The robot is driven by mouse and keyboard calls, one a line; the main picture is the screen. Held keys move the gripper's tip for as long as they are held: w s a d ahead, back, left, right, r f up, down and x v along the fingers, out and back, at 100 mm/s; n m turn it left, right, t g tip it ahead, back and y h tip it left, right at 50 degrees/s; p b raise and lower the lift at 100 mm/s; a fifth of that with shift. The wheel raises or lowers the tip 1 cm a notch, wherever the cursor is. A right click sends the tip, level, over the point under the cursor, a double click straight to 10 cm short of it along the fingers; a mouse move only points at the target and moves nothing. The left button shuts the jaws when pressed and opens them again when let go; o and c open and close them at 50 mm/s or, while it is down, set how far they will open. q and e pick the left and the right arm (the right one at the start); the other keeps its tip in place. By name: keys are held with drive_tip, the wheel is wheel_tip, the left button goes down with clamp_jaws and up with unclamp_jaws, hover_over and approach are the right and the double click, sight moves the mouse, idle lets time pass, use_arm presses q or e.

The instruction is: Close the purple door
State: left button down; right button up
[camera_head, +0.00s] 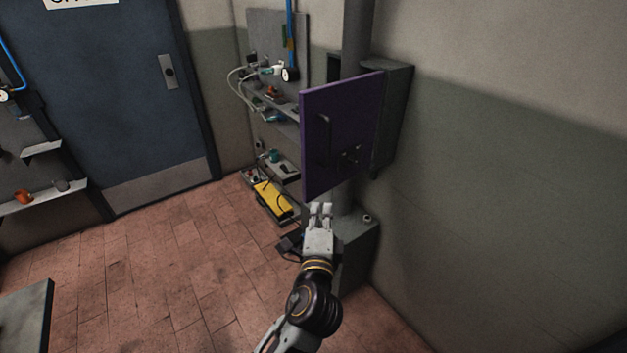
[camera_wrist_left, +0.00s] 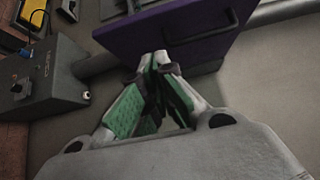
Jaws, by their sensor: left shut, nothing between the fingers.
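The purple door (camera_head: 340,135) stands open, swung out from a dark grey cabinet (camera_head: 394,118) on the wall. It has a dark bar handle (camera_head: 324,139) and a small latch or lock fitting (camera_head: 349,156). My left gripper (camera_head: 321,208) is shut and empty just below the door's lower edge. In the left wrist view the purple door (camera_wrist_left: 165,30) shows beyond the fingertips, with its handle (camera_wrist_left: 203,27) at the top. I cannot tell whether the fingertips touch the door. The right gripper is not in view.
A grey box-shaped base (camera_head: 358,250) with a post stands below the door. Shelves with tools (camera_head: 275,105) and a yellow case (camera_head: 273,199) are behind it to the left. A blue door (camera_head: 130,95) is at the back left.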

use_arm(q)
drive_tip(key=shift+w, duration=0.1)
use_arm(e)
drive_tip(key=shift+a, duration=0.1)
use_arm(q)
drive_tip(key=p, duration=0.2)
approach(314, 167)
drive_tip(key=w+d, duration=0.2)
drive_tip(key=d, duration=0.1)
drive_tip(key=shift+w+a+p, duration=0.4)
drive_tip(key=shift+w+a, duration=0.8)
drive_tip(key=shift+w, duration=0.2)
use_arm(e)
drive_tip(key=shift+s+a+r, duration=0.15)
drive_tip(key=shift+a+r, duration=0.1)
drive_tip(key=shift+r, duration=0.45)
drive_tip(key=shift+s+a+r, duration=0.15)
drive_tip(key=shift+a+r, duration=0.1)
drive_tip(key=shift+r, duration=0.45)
use_arm(q)
drive_tip(key=shift+w+a, duration=0.1)
drive_tip(key=shift+w, duration=0.05)
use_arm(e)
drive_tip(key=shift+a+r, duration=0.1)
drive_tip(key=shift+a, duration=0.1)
